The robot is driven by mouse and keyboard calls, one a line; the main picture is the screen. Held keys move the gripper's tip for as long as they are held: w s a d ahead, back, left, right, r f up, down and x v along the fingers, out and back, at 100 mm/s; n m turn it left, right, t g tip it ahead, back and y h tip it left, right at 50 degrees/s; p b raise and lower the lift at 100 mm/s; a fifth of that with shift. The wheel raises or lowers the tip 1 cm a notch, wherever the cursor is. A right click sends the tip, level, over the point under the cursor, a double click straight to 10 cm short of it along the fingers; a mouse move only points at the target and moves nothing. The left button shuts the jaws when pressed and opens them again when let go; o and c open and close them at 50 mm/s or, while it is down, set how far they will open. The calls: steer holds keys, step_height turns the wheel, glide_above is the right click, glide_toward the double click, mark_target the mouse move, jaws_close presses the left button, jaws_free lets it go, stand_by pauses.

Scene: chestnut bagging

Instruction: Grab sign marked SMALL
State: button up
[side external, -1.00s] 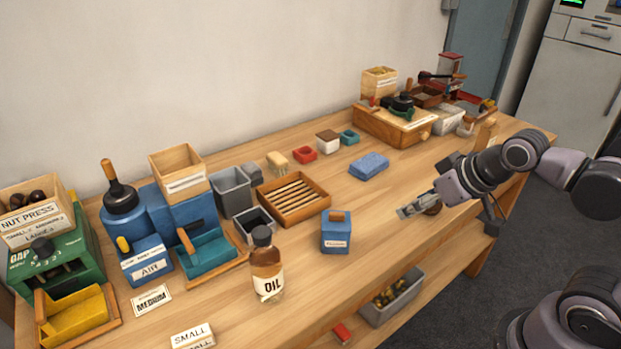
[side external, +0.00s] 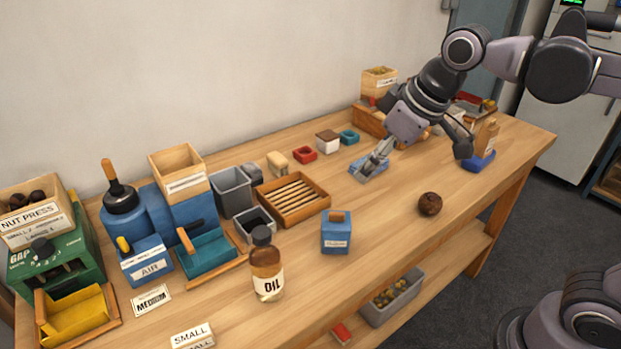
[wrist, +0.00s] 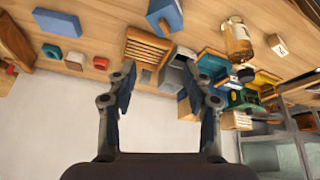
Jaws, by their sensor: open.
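The sign marked SMALL (side external: 192,335) stands at the front left of the bench, at the lower edge of the side view, in front of the MEDIUM sign (side external: 151,300). My gripper (side external: 370,170) is open and empty, far to the right of the sign, over the blue sponge at the back of the bench. In the wrist view my gripper (wrist: 166,82) shows its two fingers wide apart with nothing between them. A pale sign (wrist: 278,45) shows beside the oil bottle there, but I cannot read which one it is.
The oil bottle (side external: 267,267) stands right of the signs, near the blue box (side external: 336,232). A wooden slatted tray (side external: 288,198) and a teal tray (side external: 208,251) lie behind. A brown chestnut (side external: 430,204) rests alone at the right. Bare bench surrounds it.

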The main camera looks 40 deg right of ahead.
steer(key=w+a+r+n+g, duration=0.2)
steer(key=w+a+n, duration=0.25)
steer(key=a, duration=0.75)
steer(key=n+g+h, duration=0.1)
steer(key=n+g, duration=0.2)
steer(key=n, duration=0.5)
glide_above(191, 336)
step_height(191, 336, down, 7)
steer(key=shift+m, duration=0.25)
steer(key=shift+f, duration=8.1)
steer(key=c, duration=1)
